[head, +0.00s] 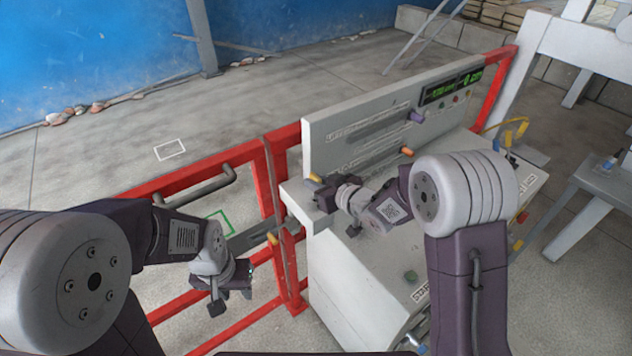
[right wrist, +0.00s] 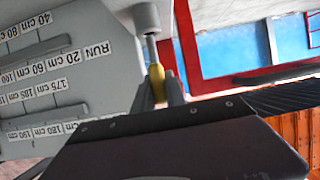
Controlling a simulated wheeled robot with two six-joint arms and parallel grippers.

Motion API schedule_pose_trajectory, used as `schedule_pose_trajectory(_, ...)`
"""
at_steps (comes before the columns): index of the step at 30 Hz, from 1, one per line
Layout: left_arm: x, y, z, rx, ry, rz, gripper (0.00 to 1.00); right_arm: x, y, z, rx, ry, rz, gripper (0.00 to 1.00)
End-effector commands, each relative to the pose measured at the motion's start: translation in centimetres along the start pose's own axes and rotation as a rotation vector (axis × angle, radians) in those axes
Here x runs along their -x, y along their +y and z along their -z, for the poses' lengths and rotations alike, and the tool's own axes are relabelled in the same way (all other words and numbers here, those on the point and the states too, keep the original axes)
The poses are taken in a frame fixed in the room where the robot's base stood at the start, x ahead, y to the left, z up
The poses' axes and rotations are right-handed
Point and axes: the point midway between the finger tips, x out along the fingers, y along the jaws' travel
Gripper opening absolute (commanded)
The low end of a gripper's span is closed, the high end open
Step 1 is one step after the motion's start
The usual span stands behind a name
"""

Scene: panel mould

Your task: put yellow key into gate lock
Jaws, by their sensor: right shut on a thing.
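The yellow key (right wrist: 158,80) is between the fingers of my right gripper (right wrist: 160,92) in the right wrist view. Its metal shaft points at a grey round socket on the panel (right wrist: 146,17) and meets it; how deep it sits is hidden. In the head view the yellow key (head: 315,178) shows at the left end of the panel, beside my right gripper (head: 322,192). My left gripper (head: 232,292) hangs by the red gate (head: 200,182), apart from the key; its finger gap is unclear. A small orange-yellow piece (head: 272,239) is on the gate side, possibly at the gate lock.
The grey control panel (head: 385,125) has a purple knob (head: 416,117), an orange knob (head: 407,151) and a green display (head: 455,87). Open concrete floor lies behind the gate.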

Motion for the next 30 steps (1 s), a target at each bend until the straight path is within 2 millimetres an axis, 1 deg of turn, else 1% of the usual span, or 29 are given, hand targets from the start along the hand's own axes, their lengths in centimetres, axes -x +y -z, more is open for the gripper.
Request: schedule_pose_trajectory(30, -2.4, -0.1, -0.2, 0.0, 0.0, 0.0, 0.36, -1.0, 0.0, -2.5, 0.0, 0.0, 0.0, 0.0)
